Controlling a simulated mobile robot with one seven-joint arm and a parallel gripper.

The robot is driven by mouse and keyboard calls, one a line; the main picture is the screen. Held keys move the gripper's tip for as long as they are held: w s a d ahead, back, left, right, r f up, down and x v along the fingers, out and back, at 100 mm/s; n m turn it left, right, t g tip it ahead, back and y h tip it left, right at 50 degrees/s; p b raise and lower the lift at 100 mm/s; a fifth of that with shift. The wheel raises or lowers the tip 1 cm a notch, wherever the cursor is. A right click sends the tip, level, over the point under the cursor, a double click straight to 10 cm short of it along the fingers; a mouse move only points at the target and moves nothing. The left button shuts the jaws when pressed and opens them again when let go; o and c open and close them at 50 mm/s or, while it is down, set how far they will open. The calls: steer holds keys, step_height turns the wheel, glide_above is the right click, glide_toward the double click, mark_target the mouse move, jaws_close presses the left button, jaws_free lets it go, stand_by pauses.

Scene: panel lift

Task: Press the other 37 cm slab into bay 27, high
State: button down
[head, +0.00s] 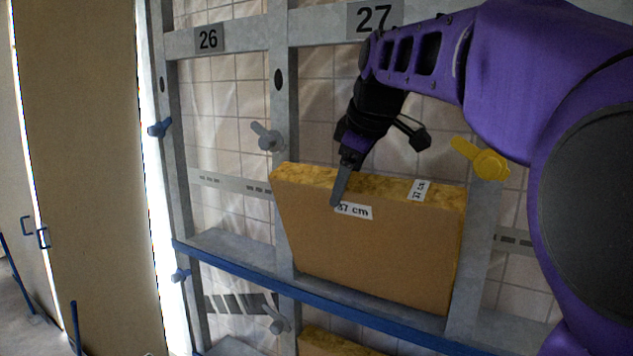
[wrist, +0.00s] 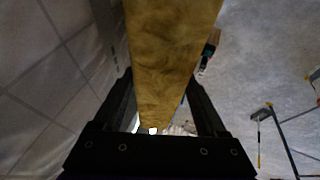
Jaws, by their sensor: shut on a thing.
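A brown-faced slab (head: 375,250) with a yellow fibrous top edge and "37 cm" labels stands in the bay under the number plate 27 (head: 374,17). It leans a little, and its lower edge is at the blue-fronted ledge (head: 330,302). My gripper (head: 342,190) comes down from above and is shut on the slab's top edge, left of its middle. One finger shows on the front face beside the label. In the wrist view the slab's yellow edge (wrist: 172,60) runs between both fingers. Whether the slab's back touches the wall is hidden.
Bay 26, with its plate (head: 208,38), is empty at left. Grey latch (head: 267,137) and yellow latch (head: 482,160) sit on the uprights either side of the slab. Another slab's top (head: 333,341) shows below the ledge. A tan panel (head: 80,150) stands far left.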

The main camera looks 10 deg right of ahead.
steer(key=shift+f, duration=0.1)
jaws_free()
